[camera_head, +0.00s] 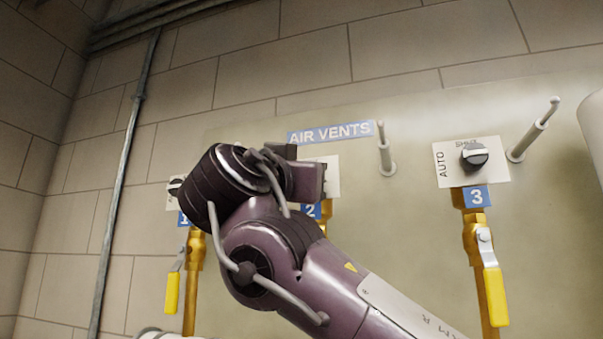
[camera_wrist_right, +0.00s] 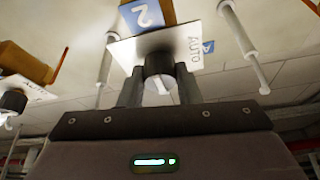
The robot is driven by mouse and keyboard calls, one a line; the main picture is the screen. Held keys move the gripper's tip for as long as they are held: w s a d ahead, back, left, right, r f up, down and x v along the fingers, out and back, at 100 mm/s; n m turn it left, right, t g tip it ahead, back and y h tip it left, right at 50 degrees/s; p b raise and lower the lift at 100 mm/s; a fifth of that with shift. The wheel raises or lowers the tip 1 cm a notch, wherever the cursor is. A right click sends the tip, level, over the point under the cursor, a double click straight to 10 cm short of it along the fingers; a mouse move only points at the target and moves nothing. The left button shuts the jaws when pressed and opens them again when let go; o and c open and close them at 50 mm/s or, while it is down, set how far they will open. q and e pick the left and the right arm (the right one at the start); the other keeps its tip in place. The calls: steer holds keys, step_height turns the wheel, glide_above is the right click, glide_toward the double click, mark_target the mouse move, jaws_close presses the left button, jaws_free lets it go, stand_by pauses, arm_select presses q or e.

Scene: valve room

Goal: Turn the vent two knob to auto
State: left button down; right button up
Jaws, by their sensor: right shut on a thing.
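The vent two plate (camera_head: 331,172) is mostly hidden behind my right arm in the head view, with its blue 2 label (camera_head: 312,211) just below. In the right wrist view the white plate (camera_wrist_right: 122,52) carries the word AUTO, and the blue 2 label (camera_wrist_right: 142,13) shows beside it. The vent two knob (camera_wrist_right: 159,62) is dark and round, and sits between the fingers of my right gripper (camera_wrist_right: 160,88). The gripper is shut on the knob. Its pointer direction cannot be read clearly. My left gripper is in neither view.
Vent three's knob (camera_head: 474,155) is at the right, above a yellow-handled valve (camera_head: 495,296). Vent one's knob (camera_head: 176,187) is partly hidden at the left, above another yellow handle (camera_head: 172,293). Metal pegs (camera_head: 386,150) stick out from the panel near the plates.

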steer(key=n+y, duration=0.3)
steer(key=n, duration=0.5)
steer(key=n+g+y+p, duration=0.1)
steer(key=n+y, duration=0.2)
steer(key=n, duration=0.4)
steer(key=n+y, duration=0.4)
steer(key=n, duration=0.4)
steer(key=shift+s+d+r+n+g, duration=0.1)
steer(key=shift+d+r+n+g, duration=0.1)
steer(key=shift+n+g, duration=0.1)
steer(key=shift+f, duration=0.1)
